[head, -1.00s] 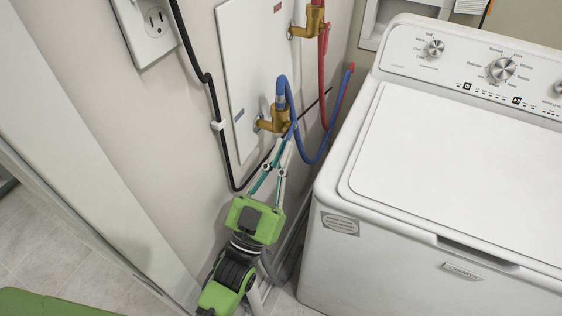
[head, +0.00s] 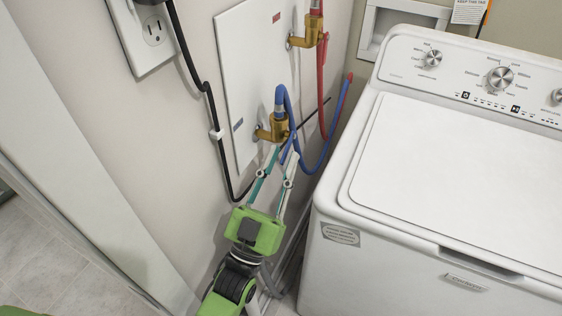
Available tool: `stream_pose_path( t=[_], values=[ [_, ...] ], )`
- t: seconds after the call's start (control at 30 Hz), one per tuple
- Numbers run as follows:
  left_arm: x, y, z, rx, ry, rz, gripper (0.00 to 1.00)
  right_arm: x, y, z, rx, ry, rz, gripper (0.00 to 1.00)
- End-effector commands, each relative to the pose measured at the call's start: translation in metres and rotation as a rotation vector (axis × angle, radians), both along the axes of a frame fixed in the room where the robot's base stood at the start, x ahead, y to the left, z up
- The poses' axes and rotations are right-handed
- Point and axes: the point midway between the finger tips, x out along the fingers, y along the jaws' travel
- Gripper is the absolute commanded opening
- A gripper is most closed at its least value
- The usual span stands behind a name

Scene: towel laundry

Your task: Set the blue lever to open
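A brass valve (head: 276,128) with a blue hose (head: 325,153) sits low on the white wall panel (head: 247,70). A short blue lever (head: 288,150) slants down from the valve's right side, close to the hose. My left gripper (head: 286,155) reaches up from below, its two fingers spread apart around the lower end of the lever. I cannot tell whether either finger touches it. The finger ends partly overlap the lever and hose. My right gripper is not in view.
A second brass valve (head: 307,40) with a red hose (head: 323,90) is above right. A white washing machine (head: 450,170) stands close on the right. A black cable (head: 212,115) runs down the wall, beside an outlet (head: 150,30).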

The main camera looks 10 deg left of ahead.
Motion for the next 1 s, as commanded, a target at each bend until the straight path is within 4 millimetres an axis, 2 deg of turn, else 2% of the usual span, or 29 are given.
stream_pose_path(
  t=[0.17,0.4,0.6,0.77,1.0],
  values=[
    [0.0,0.0,0.015,-0.001,-0.004,0.0,0.21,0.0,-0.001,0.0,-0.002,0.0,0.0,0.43],
    [-0.001,0.0,0.063,-0.002,-0.007,0.0,0.21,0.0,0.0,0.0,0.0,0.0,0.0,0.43],
    [0.0,0.0,0.091,-0.001,-0.003,0.0,0.21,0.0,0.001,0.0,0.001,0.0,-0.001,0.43],
    [0.0,0.0,0.1,0.0,-0.001,0.0,0.21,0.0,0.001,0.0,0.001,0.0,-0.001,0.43],
    [0.0,0.0,0.1,0.0,0.0,0.0,0.21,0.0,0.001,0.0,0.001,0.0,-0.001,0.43]
  ],
)
